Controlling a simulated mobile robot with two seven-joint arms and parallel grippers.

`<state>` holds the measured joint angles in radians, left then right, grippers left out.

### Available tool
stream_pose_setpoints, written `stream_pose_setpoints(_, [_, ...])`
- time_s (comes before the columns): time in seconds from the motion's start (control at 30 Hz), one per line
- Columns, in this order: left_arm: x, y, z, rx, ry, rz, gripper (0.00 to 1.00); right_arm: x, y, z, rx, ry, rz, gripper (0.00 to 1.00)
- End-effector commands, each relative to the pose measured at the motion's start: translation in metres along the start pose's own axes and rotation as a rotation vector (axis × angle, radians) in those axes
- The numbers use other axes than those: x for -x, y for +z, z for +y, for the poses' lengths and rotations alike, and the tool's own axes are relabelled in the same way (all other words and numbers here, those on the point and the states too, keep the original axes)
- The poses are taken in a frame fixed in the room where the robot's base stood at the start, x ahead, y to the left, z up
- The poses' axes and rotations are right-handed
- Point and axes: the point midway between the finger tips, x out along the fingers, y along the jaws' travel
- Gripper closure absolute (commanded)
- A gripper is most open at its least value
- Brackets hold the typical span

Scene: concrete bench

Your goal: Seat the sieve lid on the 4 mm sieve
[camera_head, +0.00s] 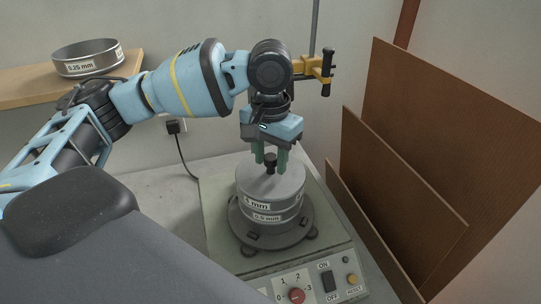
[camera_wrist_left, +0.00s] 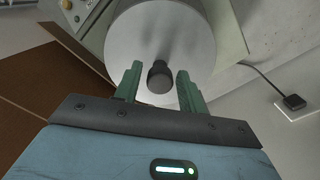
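The grey sieve lid (camera_head: 287,182) with its black knob (camera_head: 270,168) lies on top of the sieve stack. It looks level; whether its rim is fully down cannot be told. In the left wrist view the lid (camera_wrist_left: 190,40) fills the top middle, and gaps show between the knob (camera_wrist_left: 160,78) and both fingers. The gripper is open and holds nothing. My right gripper is not in view.
The stack's lower sieve (camera_head: 268,219), labelled "0.5 mm", stands on a dark shaker base (camera_head: 240,222) with clamps. A control panel (camera_head: 316,285) is in front. A 0.25 mm sieve (camera_head: 87,57) sits on a wooden shelf (camera_head: 30,88). Brown boards (camera_head: 450,130) lean at right.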

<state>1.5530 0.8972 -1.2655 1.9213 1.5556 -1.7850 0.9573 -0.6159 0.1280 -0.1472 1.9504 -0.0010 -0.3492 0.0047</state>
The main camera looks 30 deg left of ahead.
Motion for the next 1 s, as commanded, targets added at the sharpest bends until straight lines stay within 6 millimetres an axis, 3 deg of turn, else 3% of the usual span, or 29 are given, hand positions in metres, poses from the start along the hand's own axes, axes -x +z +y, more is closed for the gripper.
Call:
stream_pose_setpoints(0.1, [0.000, 0.000, 0.000, 0.000, 0.000, 0.000, 0.48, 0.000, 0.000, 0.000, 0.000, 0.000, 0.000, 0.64])
stream_pose_setpoints(0.43, [0.005, 0.000, 0.000, 0.000, 0.000, 0.000, 0.48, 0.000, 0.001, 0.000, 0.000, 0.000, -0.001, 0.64])
stream_pose_setpoints(0.8, [0.060, -0.001, 0.000, 0.000, 0.000, 0.002, 0.48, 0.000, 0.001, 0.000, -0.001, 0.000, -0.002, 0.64])
stream_pose_setpoints(1.0, [0.076, 0.000, 0.000, 0.001, 0.001, 0.000, 0.48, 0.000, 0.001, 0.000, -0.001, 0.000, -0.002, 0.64])
